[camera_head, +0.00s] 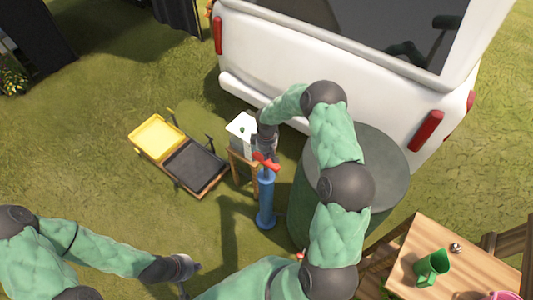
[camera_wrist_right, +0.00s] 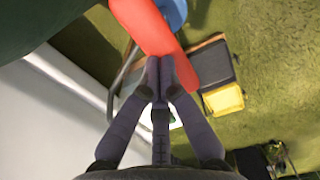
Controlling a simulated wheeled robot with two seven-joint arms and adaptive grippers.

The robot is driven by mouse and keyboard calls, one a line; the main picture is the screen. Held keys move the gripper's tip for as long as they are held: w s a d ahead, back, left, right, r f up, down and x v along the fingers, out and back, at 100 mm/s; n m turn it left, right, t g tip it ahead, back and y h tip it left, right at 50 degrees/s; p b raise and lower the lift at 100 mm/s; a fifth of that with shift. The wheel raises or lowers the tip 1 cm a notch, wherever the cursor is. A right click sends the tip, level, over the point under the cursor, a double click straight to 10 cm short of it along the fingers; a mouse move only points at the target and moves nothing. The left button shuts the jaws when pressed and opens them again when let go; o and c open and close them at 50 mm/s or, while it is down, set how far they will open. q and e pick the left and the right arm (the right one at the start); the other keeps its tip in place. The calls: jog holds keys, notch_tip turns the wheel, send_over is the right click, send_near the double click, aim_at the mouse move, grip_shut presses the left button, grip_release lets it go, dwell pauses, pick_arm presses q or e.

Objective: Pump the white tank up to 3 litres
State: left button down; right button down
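The white tank (camera_head: 242,126) stands on a wooden stand, its level marking too small to read. The blue pump (camera_head: 266,205) stands upright in front of it, with a red handle (camera_head: 266,160) on top. The handle (camera_wrist_right: 150,25) also crosses the right wrist view, with a bit of the blue pump (camera_wrist_right: 174,12) behind it. My right gripper (camera_head: 267,148) is at the handle from above. In the wrist view its fingertips (camera_wrist_right: 160,65) are together over the handle; a grip around it does not show. My left gripper (camera_head: 185,268) hangs low at the left, away from the pump; its fingers are unclear.
A yellow and black crate set (camera_head: 157,138) lies on the grass left of the tank. A green barrel (camera_head: 385,160) stands right of the pump, beside a white van (camera_head: 300,70). Grass left of the pump is free.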

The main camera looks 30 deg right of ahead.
notch_tip(320, 180, down, 10)
jog(key=b, duration=0.6)
jog(key=shift+r, duration=0.15)
jog(key=shift+s+a, duration=0.1)
jog(key=shift+s, duration=0.05)
jog(key=shift+r, duration=0.1)
jog(key=shift+r, duration=0.3)
notch_tip(320, 180, up, 12)
jog(key=p, duration=0.4)
jog(key=shift+r, duration=0.8)
